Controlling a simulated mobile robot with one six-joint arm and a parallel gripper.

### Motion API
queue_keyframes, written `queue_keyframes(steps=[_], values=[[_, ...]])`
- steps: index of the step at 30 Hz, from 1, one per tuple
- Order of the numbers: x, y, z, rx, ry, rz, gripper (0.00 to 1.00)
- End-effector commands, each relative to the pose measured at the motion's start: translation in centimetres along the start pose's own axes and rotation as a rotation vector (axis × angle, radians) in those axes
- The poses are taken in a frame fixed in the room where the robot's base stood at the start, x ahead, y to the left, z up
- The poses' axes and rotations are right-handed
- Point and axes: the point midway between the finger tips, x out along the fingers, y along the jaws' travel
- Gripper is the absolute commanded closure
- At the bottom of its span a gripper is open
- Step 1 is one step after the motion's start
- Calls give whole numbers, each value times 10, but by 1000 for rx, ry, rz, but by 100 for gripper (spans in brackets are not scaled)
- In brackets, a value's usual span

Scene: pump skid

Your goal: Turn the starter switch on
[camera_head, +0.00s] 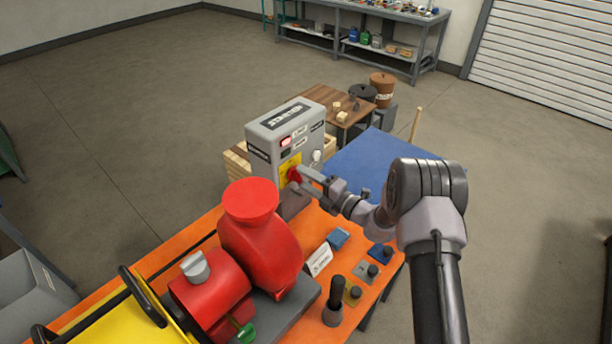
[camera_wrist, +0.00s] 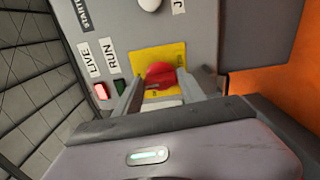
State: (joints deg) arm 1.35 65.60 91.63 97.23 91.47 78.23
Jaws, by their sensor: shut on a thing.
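The grey starter box (camera_head: 285,130) stands at the far end of the orange skid. Its red rotary switch (camera_head: 294,175) sits on a yellow plate (camera_head: 287,166) on the box's front face. In the wrist view the red switch (camera_wrist: 160,75) is between the fingertips of my gripper (camera_wrist: 157,84), on the yellow plate (camera_wrist: 178,58). My gripper (camera_head: 300,180) is shut on the switch. A red lamp (camera_wrist: 101,92) by the LIVE label is lit. A dark green lamp (camera_wrist: 119,86) by the RUN label looks unlit. The fingers hide part of the switch.
A red pump (camera_head: 258,235) stands on the orange skid (camera_head: 195,240) left of my arm. A blue surface (camera_head: 375,158) lies right of the box. A wooden table (camera_head: 318,97) stands behind.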

Motion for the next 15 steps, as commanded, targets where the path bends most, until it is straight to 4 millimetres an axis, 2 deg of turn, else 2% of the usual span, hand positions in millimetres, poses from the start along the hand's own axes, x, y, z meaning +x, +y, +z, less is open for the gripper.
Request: queue_keyframes(steps=[15], values=[[0, -1, 0, 74, 0, 0, 93]])
